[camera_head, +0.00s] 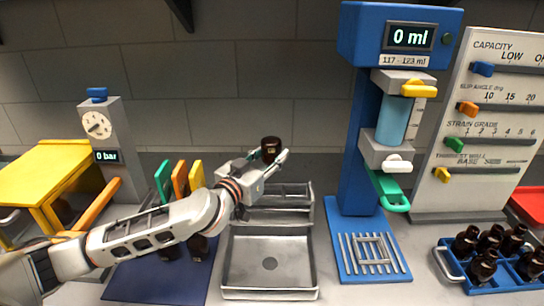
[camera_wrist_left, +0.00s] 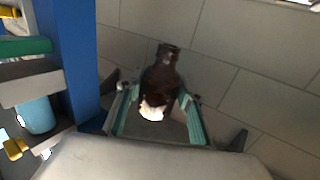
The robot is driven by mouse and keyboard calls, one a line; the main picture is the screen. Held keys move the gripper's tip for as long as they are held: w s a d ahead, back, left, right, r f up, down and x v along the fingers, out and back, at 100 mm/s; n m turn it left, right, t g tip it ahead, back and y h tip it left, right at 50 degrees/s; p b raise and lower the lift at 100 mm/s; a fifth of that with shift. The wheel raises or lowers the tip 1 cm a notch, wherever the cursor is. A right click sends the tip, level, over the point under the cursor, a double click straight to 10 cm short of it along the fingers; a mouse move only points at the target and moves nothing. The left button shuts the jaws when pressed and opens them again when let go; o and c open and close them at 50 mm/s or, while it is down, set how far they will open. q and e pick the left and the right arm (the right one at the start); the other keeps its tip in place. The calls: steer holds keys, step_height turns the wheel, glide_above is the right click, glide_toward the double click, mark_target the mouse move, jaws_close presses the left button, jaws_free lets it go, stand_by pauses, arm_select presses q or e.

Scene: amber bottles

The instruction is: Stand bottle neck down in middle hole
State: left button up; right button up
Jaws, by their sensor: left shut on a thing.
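My left gripper (camera_head: 270,158) is shut on a dark amber bottle (camera_head: 270,147), held up in the air above the back of the metal sink. In the left wrist view the bottle (camera_wrist_left: 160,84) sits between the two teal-lined fingers (camera_wrist_left: 157,112), its narrower end pointing away from the palm and a bright white patch at the near end. A grey metal rack (camera_head: 308,206) with bars stands at the back of the sink, below the gripper. My forearm and the gripper hide part of it, and I cannot make out a middle hole. My right gripper is not in view.
The metal sink basin (camera_head: 242,262) is empty. Right of it stands the blue dispenser (camera_head: 358,150) with a drip tray (camera_head: 340,262). Several amber bottles (camera_head: 483,266) stand in a blue crate at right. More dark bottles lie partly behind my arm on a blue mat (camera_head: 140,284).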

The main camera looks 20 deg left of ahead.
arm_select(q)
steer(key=shift+f, duration=3.2)
step_height(320, 180, down, 4)
steer(key=shift+r+b, duration=0.25)
steer(key=shift+b, duration=1)
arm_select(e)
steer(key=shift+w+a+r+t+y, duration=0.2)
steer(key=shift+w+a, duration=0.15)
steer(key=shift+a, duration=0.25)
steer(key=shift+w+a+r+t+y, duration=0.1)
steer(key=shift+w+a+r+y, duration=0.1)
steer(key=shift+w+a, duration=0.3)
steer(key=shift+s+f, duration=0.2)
